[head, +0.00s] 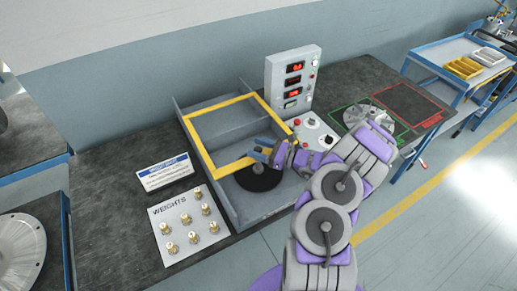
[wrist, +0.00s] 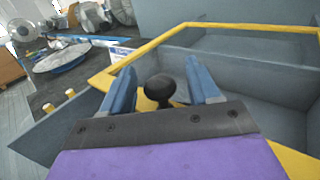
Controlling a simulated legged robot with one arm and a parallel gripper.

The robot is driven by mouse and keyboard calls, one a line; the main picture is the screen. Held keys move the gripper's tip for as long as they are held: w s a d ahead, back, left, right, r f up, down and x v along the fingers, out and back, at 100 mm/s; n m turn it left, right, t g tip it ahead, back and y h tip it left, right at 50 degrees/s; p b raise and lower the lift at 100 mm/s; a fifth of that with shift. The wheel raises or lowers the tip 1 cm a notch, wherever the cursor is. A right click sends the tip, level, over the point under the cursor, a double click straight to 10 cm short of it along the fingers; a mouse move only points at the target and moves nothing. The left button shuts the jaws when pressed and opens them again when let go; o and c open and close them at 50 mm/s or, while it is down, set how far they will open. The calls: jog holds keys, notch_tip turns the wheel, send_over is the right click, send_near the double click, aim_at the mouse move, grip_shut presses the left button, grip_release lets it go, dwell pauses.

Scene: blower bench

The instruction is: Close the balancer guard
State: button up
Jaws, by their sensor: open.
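The balancer guard (head: 198,150) is a yellow frame around a see-through panel on the grey balancer box (head: 262,210). In the head view the front of the box lies uncovered, with a black disc (head: 258,181) showing there; I cannot tell the guard's exact angle. The guard also shows in the wrist view (wrist: 118,69). Its dark round knob (wrist: 160,87) stands on the near yellow bar. My gripper (head: 262,151) is at this bar. In the wrist view my gripper (wrist: 161,68) is open, its blue fingers on either side of the knob, with gaps showing.
A control box (head: 293,78) with red displays stands behind right, with a button panel (head: 314,130) below it. A weights plate (head: 188,225) with several brass weights and a label sign (head: 165,172) lie left. A metal part (head: 368,119) sits in a green outline at right.

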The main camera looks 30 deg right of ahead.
grip_shut()
dwell(0.6)
